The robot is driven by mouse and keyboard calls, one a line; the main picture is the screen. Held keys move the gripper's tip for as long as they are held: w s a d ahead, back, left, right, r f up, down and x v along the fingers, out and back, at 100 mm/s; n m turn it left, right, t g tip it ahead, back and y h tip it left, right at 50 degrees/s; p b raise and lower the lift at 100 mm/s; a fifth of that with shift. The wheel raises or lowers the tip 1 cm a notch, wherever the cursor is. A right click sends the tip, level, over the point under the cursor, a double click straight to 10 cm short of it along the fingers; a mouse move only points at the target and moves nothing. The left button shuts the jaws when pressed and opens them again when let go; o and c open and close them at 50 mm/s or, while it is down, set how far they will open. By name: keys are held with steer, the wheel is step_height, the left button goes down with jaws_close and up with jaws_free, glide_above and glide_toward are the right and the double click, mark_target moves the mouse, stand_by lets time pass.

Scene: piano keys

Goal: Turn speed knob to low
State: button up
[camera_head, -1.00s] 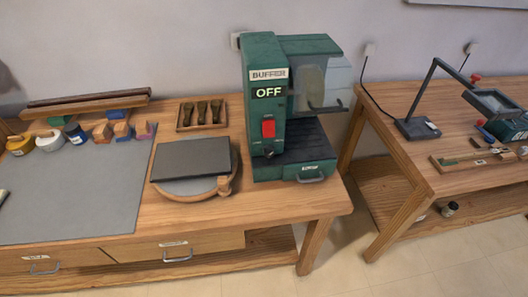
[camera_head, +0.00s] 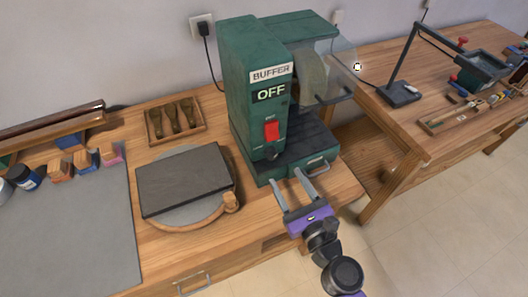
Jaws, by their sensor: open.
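The green buffer machine (camera_head: 255,60) stands on the wooden workbench, with a "BUFFER" label and an "OFF" sign on its front. A red switch (camera_head: 272,131) sits below the sign. A small dark knob (camera_head: 272,156) shows low on the front panel, under the switch; its setting is too small to read. A clear shield (camera_head: 325,80) covers the buffing wheel at the right. My gripper (camera_head: 292,180) is open and empty. In the picture its two fingers reach up from the front edge of the bench, just below the machine's base and drawer, and the knob lies above and left of them.
A dark slab on a round board (camera_head: 184,180) lies left of the machine. A wooden tray of brushes (camera_head: 175,121) is behind it. A second table (camera_head: 440,150) with a lamp (camera_head: 402,94) stands at the right. Open floor lies between the tables.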

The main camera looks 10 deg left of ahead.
mark_target(274, 158)
steer(key=shift+m, duration=0.5)
steer(key=shift+p+x, duration=0.4)
steer(key=shift+x, duration=3.45)
steer(key=shift+a+r, duration=0.1)
steer(key=shift+r, duration=0.1)
steer(key=shift+c, duration=0.2)
jaws_close()
